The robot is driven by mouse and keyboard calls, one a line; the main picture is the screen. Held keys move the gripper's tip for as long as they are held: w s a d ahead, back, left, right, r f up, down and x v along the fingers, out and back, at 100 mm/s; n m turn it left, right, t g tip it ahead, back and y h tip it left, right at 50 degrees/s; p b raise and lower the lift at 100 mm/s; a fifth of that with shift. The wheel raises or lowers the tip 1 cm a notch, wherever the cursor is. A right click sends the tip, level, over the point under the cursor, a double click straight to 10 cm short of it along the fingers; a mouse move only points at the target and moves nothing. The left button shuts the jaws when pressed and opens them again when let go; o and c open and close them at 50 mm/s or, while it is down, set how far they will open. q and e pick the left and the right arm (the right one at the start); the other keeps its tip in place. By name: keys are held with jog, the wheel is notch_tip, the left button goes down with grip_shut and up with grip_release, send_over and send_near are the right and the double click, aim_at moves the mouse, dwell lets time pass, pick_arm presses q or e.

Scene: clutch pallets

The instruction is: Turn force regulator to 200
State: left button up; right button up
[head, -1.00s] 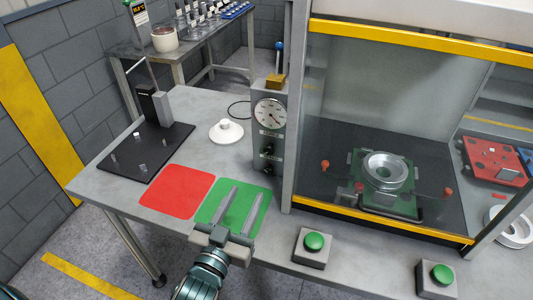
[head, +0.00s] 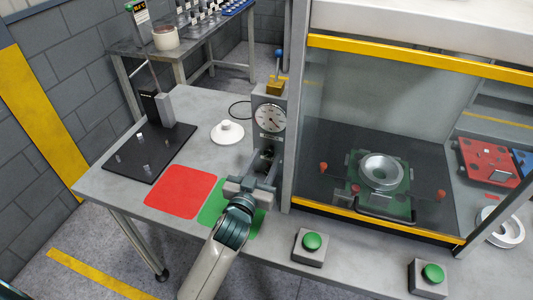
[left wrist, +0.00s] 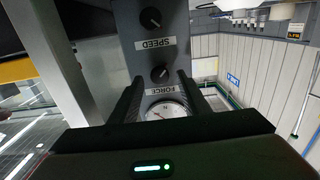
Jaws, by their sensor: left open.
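The grey control column (head: 268,100) stands left of the glass enclosure and carries a round white dial (head: 271,118). In the left wrist view the dial (left wrist: 166,110) shows partly, behind my gripper; its reading is too small to tell. The black force regulator knob (left wrist: 159,74) sits beside the FORCE label, with the SPEED knob (left wrist: 151,18) farther up the picture. My left gripper (head: 265,160) is open at the column front. In the left wrist view its fingers (left wrist: 159,80) lie on either side of the force knob; contact cannot be told. The right gripper is not in view.
The glass enclosure (head: 298,110) is close on the right, with a green fixture (head: 405,207) inside. Green buttons (head: 312,242) stand along the front edge. A red mat (head: 180,190), a green mat (head: 212,210) and a white round piece (head: 227,132) lie to the left.

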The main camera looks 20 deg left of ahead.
pick_arm(q)
jog(key=shift+w, duration=0.85)
jog(key=c, duration=1)
